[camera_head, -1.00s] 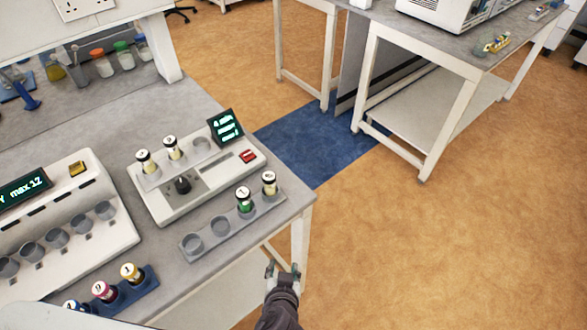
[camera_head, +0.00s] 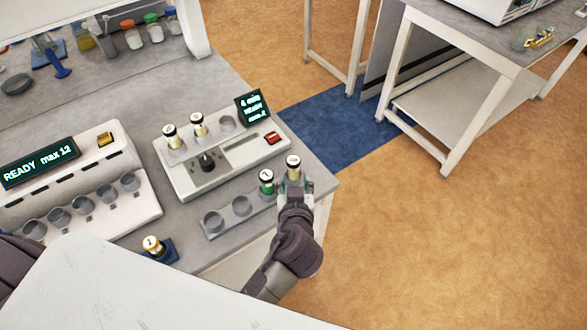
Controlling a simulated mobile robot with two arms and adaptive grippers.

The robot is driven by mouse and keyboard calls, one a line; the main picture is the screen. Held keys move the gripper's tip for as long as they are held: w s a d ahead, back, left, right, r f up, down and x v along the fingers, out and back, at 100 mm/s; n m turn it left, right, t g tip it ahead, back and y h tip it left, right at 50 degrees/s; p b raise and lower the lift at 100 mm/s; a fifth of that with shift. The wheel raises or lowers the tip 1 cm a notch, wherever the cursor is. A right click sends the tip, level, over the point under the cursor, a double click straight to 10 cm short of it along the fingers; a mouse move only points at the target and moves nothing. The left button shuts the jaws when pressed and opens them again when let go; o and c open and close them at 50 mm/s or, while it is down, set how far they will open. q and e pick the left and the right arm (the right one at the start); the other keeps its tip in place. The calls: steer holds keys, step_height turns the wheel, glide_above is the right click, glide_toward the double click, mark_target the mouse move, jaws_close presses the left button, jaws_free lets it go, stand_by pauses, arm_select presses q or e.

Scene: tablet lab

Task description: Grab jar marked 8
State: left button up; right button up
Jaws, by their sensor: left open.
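Several small jars with numbered white lids stand on the bench; most numbers are too small to read surely, so I cannot tell which is marked 8. A pale-bodied jar (camera_head: 293,164) stands upright at the right end of a grey rack (camera_head: 227,222). A green-bodied jar (camera_head: 266,183) stands just left of it. Two dark-and-cream jars (camera_head: 172,137) (camera_head: 199,125) stand in the white device behind. A yellow jar (camera_head: 153,246) sits in a blue rack at the front. My right gripper is out of view.
The white device (camera_head: 215,185) with a small screen lies behind the rack. A larger device (camera_head: 75,165) reading "READY max 12" stands left with several empty holders. A white surface (camera_head: 130,295) covers the lower left. The bench's right edge is close to my gripper.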

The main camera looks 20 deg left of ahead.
mark_target(294, 172)
arm_select(q)
steer(key=x, duration=0.5)
steer(key=shift+a+b, duration=0.15)
steer(key=shift+b, duration=0.2)
steer(key=shift+s, duration=0.15)
steer(key=shift+c, duration=1)
jaws_close()
steer(key=shift+r, duration=0.1)
